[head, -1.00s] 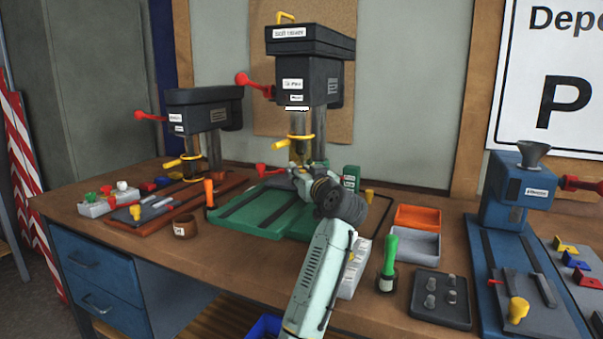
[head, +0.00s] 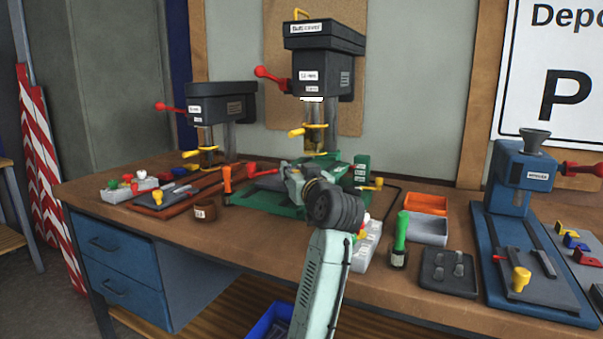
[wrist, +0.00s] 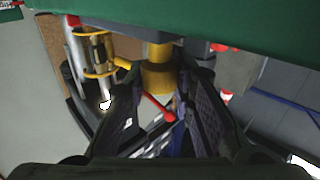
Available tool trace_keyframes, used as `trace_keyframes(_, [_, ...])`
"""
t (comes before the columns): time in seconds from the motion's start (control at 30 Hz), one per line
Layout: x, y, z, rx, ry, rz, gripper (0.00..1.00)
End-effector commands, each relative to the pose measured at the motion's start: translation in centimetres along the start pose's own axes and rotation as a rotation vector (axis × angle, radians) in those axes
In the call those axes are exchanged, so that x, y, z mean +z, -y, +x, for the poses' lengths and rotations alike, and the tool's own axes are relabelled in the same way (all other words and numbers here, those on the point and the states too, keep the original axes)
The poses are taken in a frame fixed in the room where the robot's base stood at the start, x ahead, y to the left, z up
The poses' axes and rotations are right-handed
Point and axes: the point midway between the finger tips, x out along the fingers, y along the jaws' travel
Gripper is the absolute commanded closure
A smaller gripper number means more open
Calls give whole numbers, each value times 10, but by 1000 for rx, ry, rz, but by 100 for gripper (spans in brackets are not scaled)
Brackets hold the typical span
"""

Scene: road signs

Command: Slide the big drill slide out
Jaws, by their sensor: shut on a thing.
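The big drill (head: 322,72) is dark grey with a red lever and a yellow collar, and stands at the back of the bench. Its green base (head: 250,198) is partly covered by my arm. My gripper (head: 290,177) is low over this base, in front of the drill column. In the wrist view my gripper (wrist: 160,86) has both fingers around a yellow knob (wrist: 157,78), shut on it. A green surface (wrist: 240,25) fills the top of that view. The head view hides the knob and most of the slide behind my gripper.
A smaller drill (head: 222,105) stands to the left. A brown pot (head: 206,208) and an orange-handled tool (head: 227,180) are beside the green base. To the right are a green-handled tool (head: 401,230), an orange tray (head: 426,204) and a blue machine (head: 515,180).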

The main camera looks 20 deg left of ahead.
Motion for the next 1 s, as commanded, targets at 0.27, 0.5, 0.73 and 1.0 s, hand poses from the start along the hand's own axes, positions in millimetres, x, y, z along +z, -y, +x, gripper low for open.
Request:
trace_keyframes(0.27, [0, 29, -29, 0, -3, -4, 100])
trace_keyframes(0.5, [-1, 37, -38, 0, -2, -2, 100])
trace_keyframes(0.73, [-1, 38, -38, -3, 0, -2, 100])
trace_keyframes(1.0, [-1, 38, -38, -3, 0, -2, 63])
